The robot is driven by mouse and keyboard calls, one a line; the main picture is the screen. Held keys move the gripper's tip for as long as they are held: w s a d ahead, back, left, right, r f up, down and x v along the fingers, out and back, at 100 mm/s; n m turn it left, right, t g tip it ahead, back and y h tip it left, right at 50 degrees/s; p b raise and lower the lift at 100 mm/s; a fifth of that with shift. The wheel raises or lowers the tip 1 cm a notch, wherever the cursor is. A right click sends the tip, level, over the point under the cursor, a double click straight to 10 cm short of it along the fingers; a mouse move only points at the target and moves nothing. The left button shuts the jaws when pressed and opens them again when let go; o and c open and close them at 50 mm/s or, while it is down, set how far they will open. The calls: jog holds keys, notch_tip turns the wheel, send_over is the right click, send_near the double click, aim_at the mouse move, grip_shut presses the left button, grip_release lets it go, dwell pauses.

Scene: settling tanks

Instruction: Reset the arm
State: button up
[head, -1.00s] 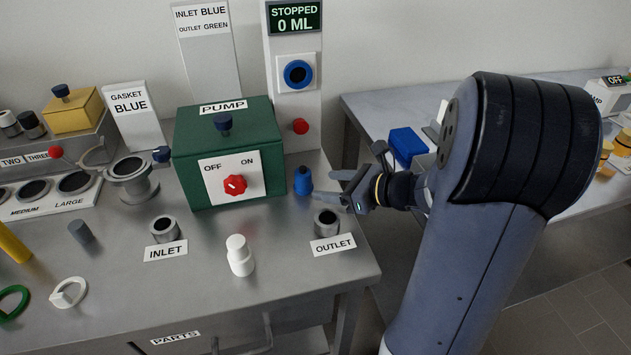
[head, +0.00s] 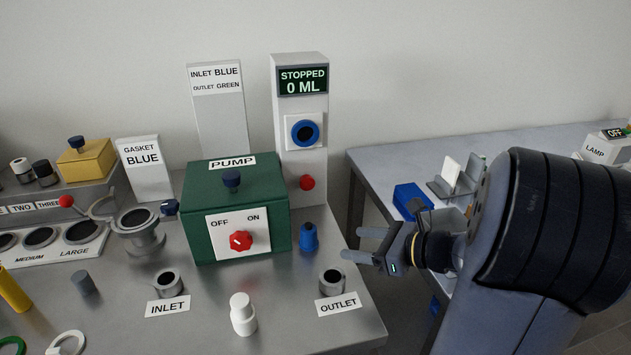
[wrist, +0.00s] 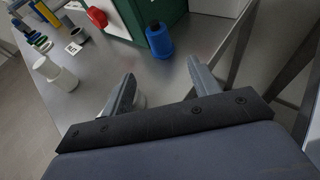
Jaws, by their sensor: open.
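My gripper (head: 358,244) is open and empty, above the right edge of the metal bench in the head view. In the wrist view its two fingers (wrist: 158,85) stand wide apart with nothing between them. A blue bottle-shaped piece (head: 308,238) stands upright on the bench beside the pump, left of my fingertips and apart from them. It also shows beyond the fingers in the wrist view (wrist: 159,40). The grey outlet port (head: 332,283) is below and left of my gripper.
The green pump box (head: 195,222) has a red knob (head: 241,241). A display post (head: 290,170) reads STOPPED, 0 ML. A white bottle (head: 243,314) stands between the inlet port (head: 168,284) and outlet port. A second table (head: 380,170) with a blue box (head: 411,200) is at right, across a gap.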

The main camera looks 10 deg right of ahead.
aim_at(316, 239)
jog(key=b+x, duration=0.1)
jog(key=x, duration=1)
jog(key=shift+w+a+f, duration=0.15)
